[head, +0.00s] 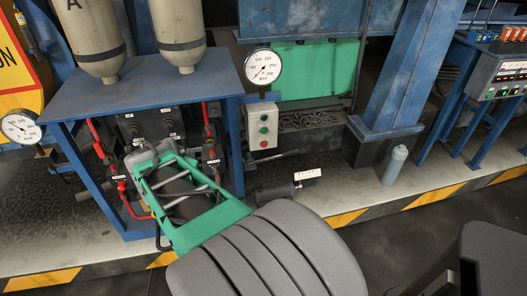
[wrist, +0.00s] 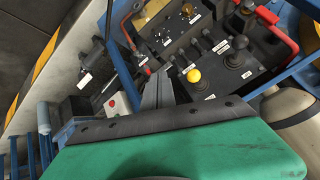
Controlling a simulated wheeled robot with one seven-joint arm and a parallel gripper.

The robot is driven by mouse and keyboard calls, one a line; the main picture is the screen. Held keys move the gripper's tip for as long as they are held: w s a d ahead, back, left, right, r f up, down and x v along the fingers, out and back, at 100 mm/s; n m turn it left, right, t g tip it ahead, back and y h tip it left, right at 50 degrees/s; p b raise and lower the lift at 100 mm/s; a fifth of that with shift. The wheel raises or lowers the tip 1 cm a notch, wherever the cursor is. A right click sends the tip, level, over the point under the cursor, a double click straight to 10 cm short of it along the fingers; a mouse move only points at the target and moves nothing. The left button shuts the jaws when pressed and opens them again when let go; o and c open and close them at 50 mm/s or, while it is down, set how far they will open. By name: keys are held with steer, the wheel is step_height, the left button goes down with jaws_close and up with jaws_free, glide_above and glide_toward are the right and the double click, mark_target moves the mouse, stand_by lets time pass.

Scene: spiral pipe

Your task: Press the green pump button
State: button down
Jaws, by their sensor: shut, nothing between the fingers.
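A light grey control box (head: 263,126) with a short column of small round buttons is fixed beside the blue stand in the head view. One button (head: 264,130) looks green, with reddish ones near it. The colours are small and hard to read. My gripper (wrist: 160,88) is shut and empty, in front of a dark lever panel (wrist: 205,50). In the head view it is left of the control box and apart from it.
A yellow knob (wrist: 193,75) and several black levers sit close to my fingers. The blue stand (head: 150,90) carries tanks, with red pipes below. A gauge (head: 263,66) is above the control box. A grey bottle (head: 395,165) stands right, by a blue column (head: 408,70).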

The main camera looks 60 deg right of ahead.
mark_target(264, 131)
steer(key=s+d+f+m+g+h+b, duration=0.1)
steer(key=s+d+f+m+h+b, duration=0.2)
steer(key=d, duration=0.5)
steer(key=s+d+f+m+g+h+b, duration=0.2)
steer(key=s+d+f+m+h+b, duration=0.1)
steer(key=s+d+m+b, duration=0.3)
steer(key=s+d+f+m+g+h+b, duration=0.1)
steer(key=s+d+f+m+h+b, duration=0.2)
steer(key=s+d, duration=0.4)
steer(key=d+f+m+b, duration=0.1)
steer(key=d+m+b, duration=0.1)
steer(key=d, duration=0.2)
steer(key=shift+s+d+g, duration=0.25)
steer(key=shift+s+g, duration=0.05)
steer(key=shift+f, duration=0.1)
steer(key=shift+w+d, duration=1.45)
steer(key=shift+d, duration=0.25)
steer(key=shift+w+d, duration=1.45)
steer(key=shift+d, duration=0.2)
steer(key=shift+b, duration=0.4)
